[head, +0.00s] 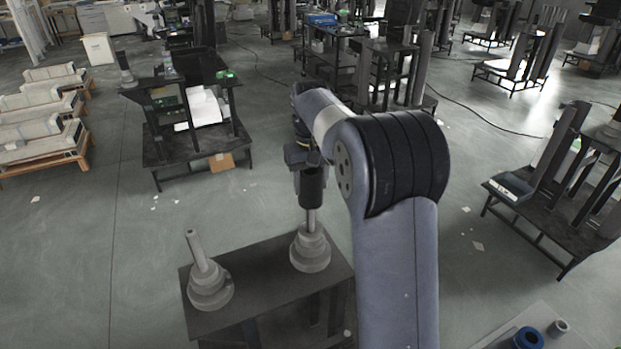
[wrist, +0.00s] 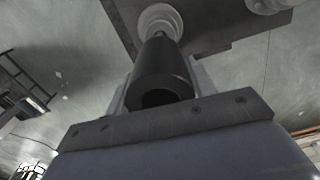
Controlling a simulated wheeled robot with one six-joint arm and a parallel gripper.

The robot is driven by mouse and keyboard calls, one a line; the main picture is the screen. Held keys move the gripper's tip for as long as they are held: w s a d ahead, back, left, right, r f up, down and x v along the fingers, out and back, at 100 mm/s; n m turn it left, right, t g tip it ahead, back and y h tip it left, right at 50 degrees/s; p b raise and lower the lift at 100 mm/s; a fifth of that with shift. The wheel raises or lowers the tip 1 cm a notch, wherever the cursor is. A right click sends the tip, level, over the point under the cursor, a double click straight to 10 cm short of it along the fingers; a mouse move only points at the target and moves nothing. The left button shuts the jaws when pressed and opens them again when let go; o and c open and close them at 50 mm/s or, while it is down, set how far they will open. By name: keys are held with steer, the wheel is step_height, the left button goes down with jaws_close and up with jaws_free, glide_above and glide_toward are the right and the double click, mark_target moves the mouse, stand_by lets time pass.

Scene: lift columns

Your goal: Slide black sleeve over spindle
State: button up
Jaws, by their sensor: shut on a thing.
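My gripper (head: 306,163) is shut on the black sleeve (head: 312,187), which hangs upright above the dark table (head: 250,293). Below it is a grey stepped base (head: 310,256) with a thin upright spindle (head: 311,222). The spindle meets the sleeve's lower end; I cannot tell whether its tip is inside or behind the sleeve. In the wrist view the sleeve (wrist: 167,68) lies between my fingers, its near opening dark, and its far end overlaps the pale base (wrist: 160,15). A second stepped base (head: 210,290) with a thicker, leaning-looking post (head: 196,250) stands at the table's left.
A black cart (head: 165,150) stands on open floor behind left, with wooden pallets (head: 45,150) farther left. A dark rack (head: 545,205) is at the right. A pale surface with a blue ring (head: 527,338) is at the lower right.

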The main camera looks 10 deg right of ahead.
mark_target(311, 211)
steer(key=shift+f+b, duration=2.45)
steer(key=shift+f, duration=2.2)
steer(key=o, duration=1.5)
steer(key=shift+f, duration=0.1)
step_height(311, 211, up, 11)
steer(key=shift+f+b, duration=0.1)
steer(key=shift+b, duration=0.2)
